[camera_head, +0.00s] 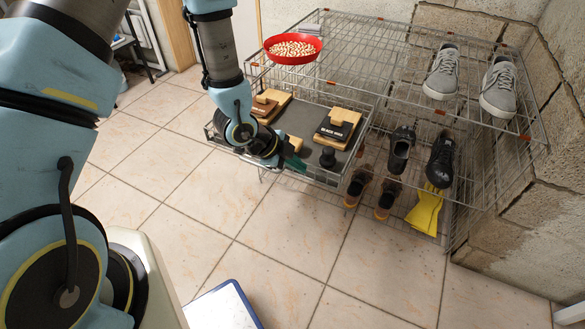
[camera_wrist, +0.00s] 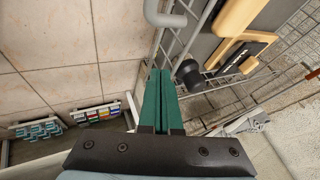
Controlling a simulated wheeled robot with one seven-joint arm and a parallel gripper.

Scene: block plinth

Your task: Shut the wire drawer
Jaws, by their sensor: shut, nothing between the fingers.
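The wire drawer (camera_head: 325,180) is pulled out of the left part of the wire rack, toward me. It holds wooden brushes and a block lettered "BLACK WAX" (camera_head: 337,129) on a dark liner. My gripper (camera_head: 294,164) is at the drawer's front side, pointing toward it, with its green fingers shut together and empty. In the wrist view my gripper (camera_wrist: 163,98) has its fingertips close to the drawer's wire rail (camera_wrist: 172,48). I cannot tell whether they touch it. A grey bar, perhaps its handle (camera_wrist: 165,17), shows beyond the fingers. My arm hides part of the drawer's front.
The rack's top shelf carries a red bowl (camera_head: 292,48) and grey shoes (camera_head: 441,72). Dark shoes (camera_head: 401,149) and a yellow item (camera_head: 425,209) are lower right of the drawer. A stone block wall (camera_head: 520,210) stands right.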

